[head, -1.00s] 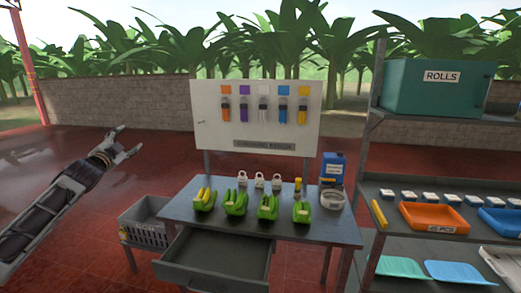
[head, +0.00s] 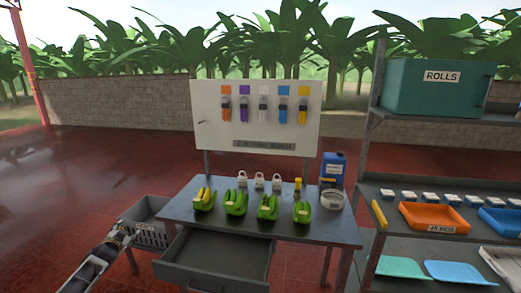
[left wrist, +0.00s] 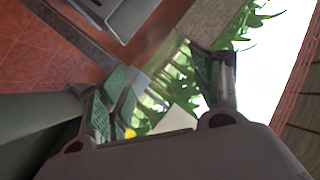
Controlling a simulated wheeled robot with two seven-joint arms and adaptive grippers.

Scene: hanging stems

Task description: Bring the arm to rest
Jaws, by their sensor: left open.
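My left gripper (head: 122,234) is low at the left in the head view, in front of the left side of the grey crate as seen from the head. I cannot tell whether it touches the crate. In the left wrist view its two fingers (left wrist: 170,78) stand wide apart, and I see nothing held between them. My right gripper is in neither view.
The grey crate (head: 152,241) is left of the workbench (head: 335,231), whose drawer (head: 205,268) is pulled open. Several green banana bunches (head: 236,203) stand on the bench. A shelf rack (head: 405,250) is at the right. Red floor at the left is clear.

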